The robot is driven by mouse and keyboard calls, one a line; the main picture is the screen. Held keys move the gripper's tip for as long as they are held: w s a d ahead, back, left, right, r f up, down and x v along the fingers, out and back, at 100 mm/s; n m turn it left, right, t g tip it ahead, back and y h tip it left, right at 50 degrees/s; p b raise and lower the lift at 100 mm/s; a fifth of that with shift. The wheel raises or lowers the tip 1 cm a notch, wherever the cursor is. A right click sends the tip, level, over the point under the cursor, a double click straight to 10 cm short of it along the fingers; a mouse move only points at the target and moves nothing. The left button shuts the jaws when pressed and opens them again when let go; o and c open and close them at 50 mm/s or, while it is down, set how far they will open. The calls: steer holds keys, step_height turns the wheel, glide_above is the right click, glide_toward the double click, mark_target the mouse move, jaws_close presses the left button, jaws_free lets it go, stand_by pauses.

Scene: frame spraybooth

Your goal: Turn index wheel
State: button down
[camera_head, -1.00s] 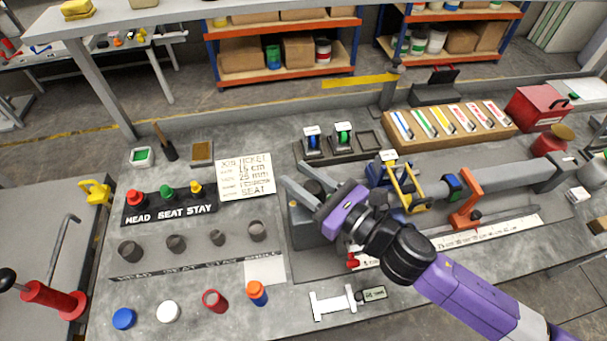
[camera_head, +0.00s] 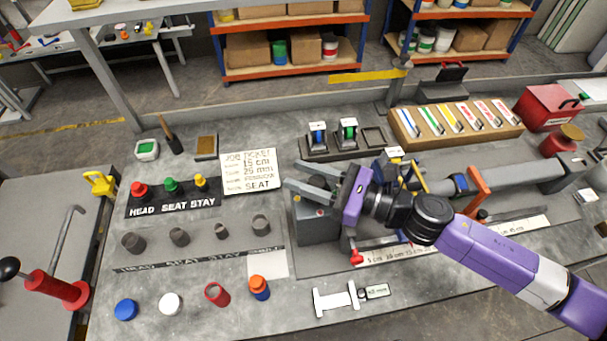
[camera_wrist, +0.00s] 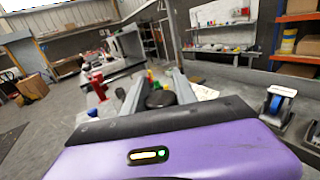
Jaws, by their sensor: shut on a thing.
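My purple gripper (camera_head: 298,177) is at the grey headstock block (camera_head: 314,227) near the middle of the bench. Its two grey fingers point left and lie on either side of a dark round knob, which I take to be the index wheel (camera_head: 319,182). In the wrist view the same dark wheel (camera_wrist: 160,98) sits between the fingers (camera_wrist: 153,86). The gripper is shut on it. Its lower part and any markings are hidden by the fingers and the gripper body.
A grey bar with an orange clamp (camera_head: 479,187) runs right from the block, behind my arm. A job ticket (camera_head: 249,171) and coloured buttons (camera_head: 170,186) lie left. A caliper (camera_head: 336,299) lies in front.

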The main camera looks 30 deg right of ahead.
mark_target(325, 186)
steer(key=c, duration=1)
jaws_free()
steer(key=shift+c, duration=0.2)
steer(key=b+v, duration=0.3)
steer(key=v, duration=0.3)
steer(key=shift+s+d+f, duration=0.15)
steer(key=shift+s+d, duration=0.1)
steer(key=shift+d, duration=0.05)
steer(key=shift+s+d, duration=0.25)
steer(key=shift+s, duration=0.15)
